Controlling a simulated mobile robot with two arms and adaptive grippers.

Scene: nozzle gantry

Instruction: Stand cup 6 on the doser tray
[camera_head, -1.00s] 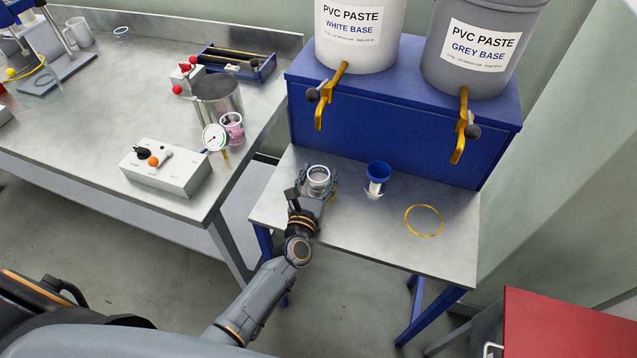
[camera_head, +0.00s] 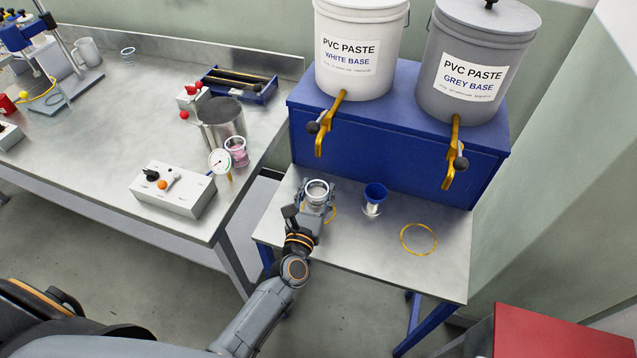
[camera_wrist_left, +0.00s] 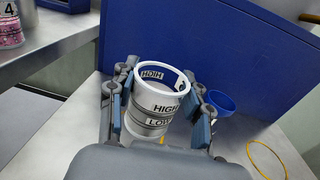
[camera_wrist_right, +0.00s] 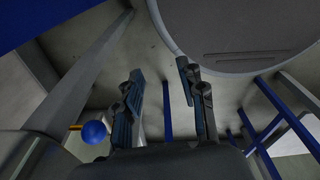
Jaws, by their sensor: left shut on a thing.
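My left gripper (camera_head: 316,205) is shut on a clear cup (camera_head: 317,190) with a white rim, above the left part of the small steel table. In the left wrist view the cup (camera_wrist_left: 155,105) sits between the two fingers (camera_wrist_left: 160,112); its bands read HIGH and LOW. No number shows on it, and I cannot tell whether its base touches the table. My right gripper (camera_wrist_right: 163,92) shows only in its wrist view, with its fingers apart and nothing between them. I cannot tell for certain which surface is the doser tray.
The steel table (camera_head: 350,250) bears a blue funnel-like cup (camera_head: 375,195) and a yellow ring (camera_head: 419,239). Behind stand a blue box (camera_head: 400,140), a white paste bucket (camera_head: 350,70) and a grey one (camera_head: 470,80) with taps. The left bench (camera_head: 110,125) holds a control box (camera_head: 172,192) and steel pot (camera_head: 222,120).

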